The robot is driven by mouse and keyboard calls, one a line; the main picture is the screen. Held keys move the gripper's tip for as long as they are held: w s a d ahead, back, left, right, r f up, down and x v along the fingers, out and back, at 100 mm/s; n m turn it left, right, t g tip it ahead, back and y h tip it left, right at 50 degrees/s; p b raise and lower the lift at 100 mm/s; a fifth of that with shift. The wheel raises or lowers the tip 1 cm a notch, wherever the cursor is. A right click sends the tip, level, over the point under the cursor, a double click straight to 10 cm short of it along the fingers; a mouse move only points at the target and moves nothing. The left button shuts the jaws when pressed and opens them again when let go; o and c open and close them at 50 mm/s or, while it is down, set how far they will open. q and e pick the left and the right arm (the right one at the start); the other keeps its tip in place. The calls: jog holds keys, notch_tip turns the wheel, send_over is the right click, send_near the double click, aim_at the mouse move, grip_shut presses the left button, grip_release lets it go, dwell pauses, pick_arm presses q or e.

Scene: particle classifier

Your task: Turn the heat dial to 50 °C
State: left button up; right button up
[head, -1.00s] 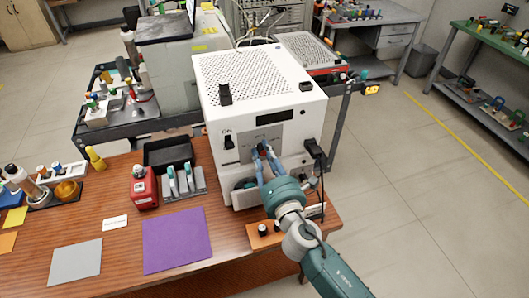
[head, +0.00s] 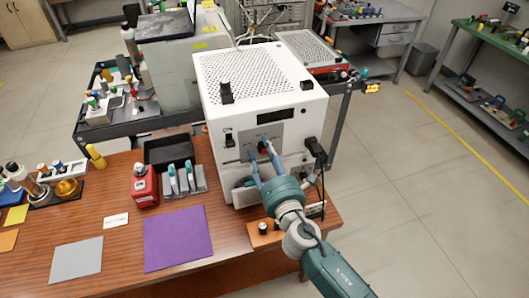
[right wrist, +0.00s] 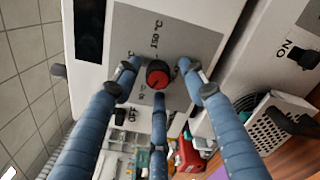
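The heat dial is a small round knob (right wrist: 157,75), red on top with a black rim, on a grey panel (right wrist: 190,40) with printed temperature marks. In the head view the dial (head: 265,149) is on the front of the white machine (head: 262,95). My right gripper (head: 259,153) is at the panel, its fingers spread around the dial. In the right wrist view my right gripper (right wrist: 159,80) has its fingertips apart from the knob, with gaps at both sides. The exact setting is too small to read. My left gripper is not in view.
An ON switch (head: 229,141) is left of the panel, and a black plug (head: 315,148) sits to its right.

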jog(key=v, duration=1.2)
dwell(0.3)
